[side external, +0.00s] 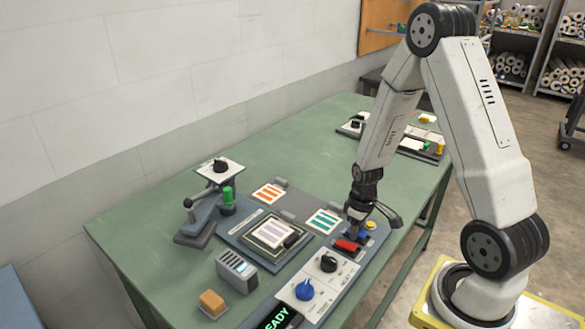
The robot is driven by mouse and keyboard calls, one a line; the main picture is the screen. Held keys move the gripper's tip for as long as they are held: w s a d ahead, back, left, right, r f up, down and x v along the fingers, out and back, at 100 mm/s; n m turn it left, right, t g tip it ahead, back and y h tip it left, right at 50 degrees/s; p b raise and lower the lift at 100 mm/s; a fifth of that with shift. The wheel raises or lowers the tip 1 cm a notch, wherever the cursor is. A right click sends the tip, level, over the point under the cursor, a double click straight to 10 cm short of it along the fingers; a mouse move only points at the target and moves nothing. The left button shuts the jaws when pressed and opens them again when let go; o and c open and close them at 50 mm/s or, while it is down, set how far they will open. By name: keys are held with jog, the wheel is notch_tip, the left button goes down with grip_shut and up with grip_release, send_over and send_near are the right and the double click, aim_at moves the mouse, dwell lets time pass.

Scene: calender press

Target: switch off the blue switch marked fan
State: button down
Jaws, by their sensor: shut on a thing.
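A small blue switch (363,234) shows in the side external view, on the panel between a red switch and a yellow button. Its fan label is too small to read. My gripper (355,221) points down over this row and is shut at the blue switch, hiding part of it. The exact contact and the switch's position cannot be made out. The red switch (346,245) is just in front of the fingers.
A yellow button (371,225) is close behind the gripper. A black knob (328,262) and a blue knob (304,290) are on white plates nearer the camera. A press (205,217) with a green cylinder (228,196) stands left. The far middle of the green table (270,150) is clear.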

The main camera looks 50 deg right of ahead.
aim_at(360, 233)
jog(key=shift+s+t, duration=0.1)
jog(key=shift+t, duration=0.4)
dwell(0.4)
jog(key=shift+c, duration=1.8)
grip_release()
jog(key=shift+r, duration=0.2)
jog(key=shift+s+r, duration=0.25)
jog(key=shift+r, duration=1.6)
jog(key=shift+s+r, duration=0.2)
jog(key=shift+r, duration=1.65)
